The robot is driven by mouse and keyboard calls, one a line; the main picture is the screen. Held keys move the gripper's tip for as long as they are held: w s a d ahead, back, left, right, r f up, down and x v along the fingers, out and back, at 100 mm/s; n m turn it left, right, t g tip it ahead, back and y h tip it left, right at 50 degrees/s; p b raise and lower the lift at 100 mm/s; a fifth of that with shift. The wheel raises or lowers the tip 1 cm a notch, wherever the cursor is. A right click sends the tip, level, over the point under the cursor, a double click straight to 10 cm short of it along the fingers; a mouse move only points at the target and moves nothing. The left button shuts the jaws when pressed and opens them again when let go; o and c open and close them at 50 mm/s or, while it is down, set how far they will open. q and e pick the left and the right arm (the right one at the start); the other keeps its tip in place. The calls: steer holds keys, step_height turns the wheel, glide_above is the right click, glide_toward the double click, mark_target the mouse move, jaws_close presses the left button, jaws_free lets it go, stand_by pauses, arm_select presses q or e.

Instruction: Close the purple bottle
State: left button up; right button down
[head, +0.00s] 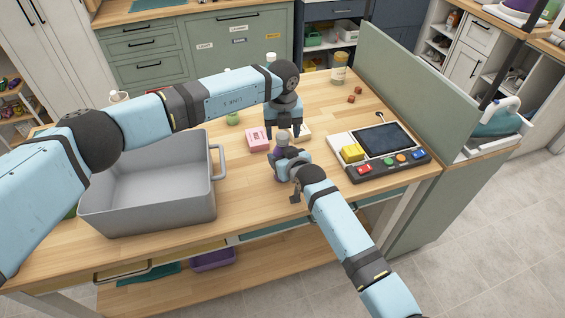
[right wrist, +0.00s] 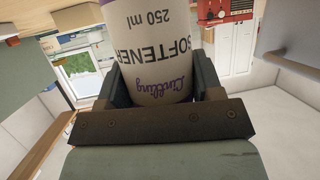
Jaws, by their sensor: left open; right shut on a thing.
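The purple bottle (head: 283,151) stands near the middle of the table, partly hidden by my grippers. In the right wrist view the bottle (right wrist: 155,55) is pale with purple lettering and a dark "SOFTENER 250 ml" print, upside down in the picture. My right gripper (head: 281,160) is shut around its body. My left gripper (head: 283,132) is open, pointing down just above the bottle. A greyish top (head: 282,136) shows between its fingers; I cannot tell whether it is a cap or the bottle's neck.
A large grey bin (head: 150,212) stands at left. A pink box (head: 258,139) and a white item (head: 304,132) flank the grippers. A control panel with a dark screen (head: 383,139) lies at right, before a green partition (head: 400,85). A jar (head: 339,70) stands at the back.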

arm_select(q)
step_height(320, 180, up, 3)
steer(key=shift+r, duration=0.15)
steer(key=shift+c, duration=0.5)
steer(key=shift+s+d+r+n, duration=0.1)
steer(key=shift+d+r+n, duration=0.15)
steer(key=shift+n, duration=0.25)
steer(key=n, duration=0.1)
steer(key=r+n, duration=0.1)
steer(key=shift+d+r+n, duration=0.1)
steer(key=shift+r+n, duration=0.2)
steer(key=shift+n, duration=0.1)
steer(key=shift+a+r+n, duration=0.2)
steer(key=shift+r+n, duration=0.15)
steer(key=shift+n, duration=0.4)
steer(key=shift+a+r+n, duration=0.15)
steer(key=shift+r+n, duration=0.2)
steer(key=shift+n, duration=0.4)
steer(key=shift+f, duration=4.05)
